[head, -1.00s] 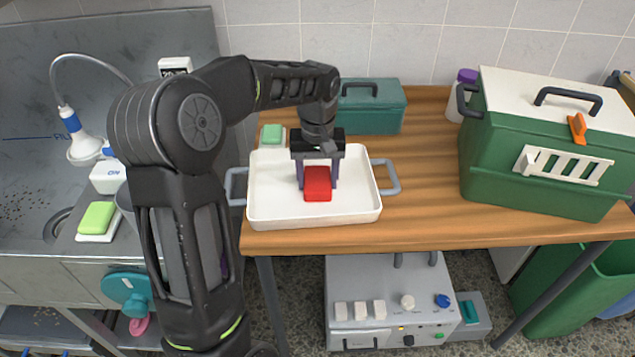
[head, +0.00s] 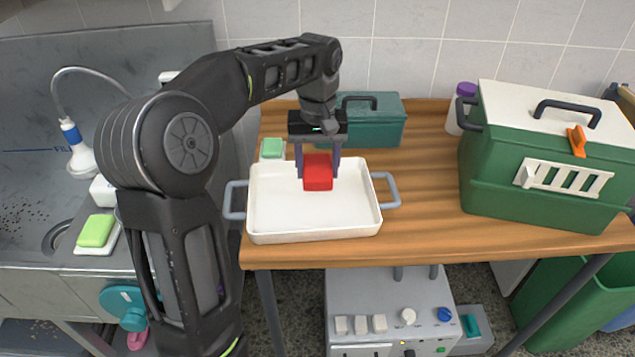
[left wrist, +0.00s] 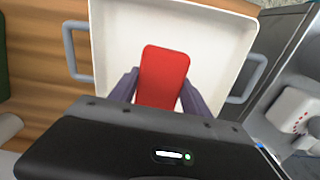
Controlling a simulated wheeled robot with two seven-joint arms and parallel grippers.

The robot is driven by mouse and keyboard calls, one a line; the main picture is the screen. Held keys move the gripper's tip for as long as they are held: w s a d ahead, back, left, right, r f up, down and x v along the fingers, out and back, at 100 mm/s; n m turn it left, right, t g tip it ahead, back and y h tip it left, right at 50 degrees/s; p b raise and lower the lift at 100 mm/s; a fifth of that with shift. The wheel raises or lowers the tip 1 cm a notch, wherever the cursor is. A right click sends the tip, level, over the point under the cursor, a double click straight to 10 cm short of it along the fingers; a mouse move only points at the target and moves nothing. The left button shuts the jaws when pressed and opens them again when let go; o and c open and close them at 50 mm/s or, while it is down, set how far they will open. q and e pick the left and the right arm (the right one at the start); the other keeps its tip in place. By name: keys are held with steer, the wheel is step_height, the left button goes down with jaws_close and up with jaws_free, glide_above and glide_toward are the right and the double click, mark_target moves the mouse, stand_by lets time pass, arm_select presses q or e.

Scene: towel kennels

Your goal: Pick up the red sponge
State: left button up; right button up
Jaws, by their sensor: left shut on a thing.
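The red sponge (head: 318,172) is a small red block held between the fingers of my left gripper (head: 318,168). The gripper is shut on it and points down. The sponge appears raised above the floor of the white tray (head: 270,222), over its back part. In the left wrist view the sponge (left wrist: 164,76) stands between the two purple-grey fingers (left wrist: 160,92), with the white tray (left wrist: 215,40) behind it. My right gripper is in neither view.
A green sponge (head: 272,148) lies behind the tray. A teal toolbox (head: 370,128) stands at the back. A green and white pet carrier (head: 530,165) and a purple-capped bottle (head: 460,105) are at the right. The wooden table (head: 425,190) is clear between tray and carrier.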

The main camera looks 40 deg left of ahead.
arm_select(q)
steer(key=shift+r, duration=1.2)
steer(key=shift+w+f+m, duration=0.1)
steer(key=shift+w+m, duration=0.25)
steer(key=shift+m, duration=0.15)
steer(key=w+d+f+m, duration=0.1)
steer(key=w+d+m, duration=0.1)
steer(key=d, duration=0.6)
steer(key=w+d+f+m, duration=0.2)
steer(key=w+d+m, duration=0.1)
steer(key=d, duration=0.6)
steer(key=shift+w+d+f+m, duration=0.2)
steer(key=shift+f+m, duration=0.1)
steer(key=shift+m, duration=0.4)
steer(key=shift+a, duration=0.1)
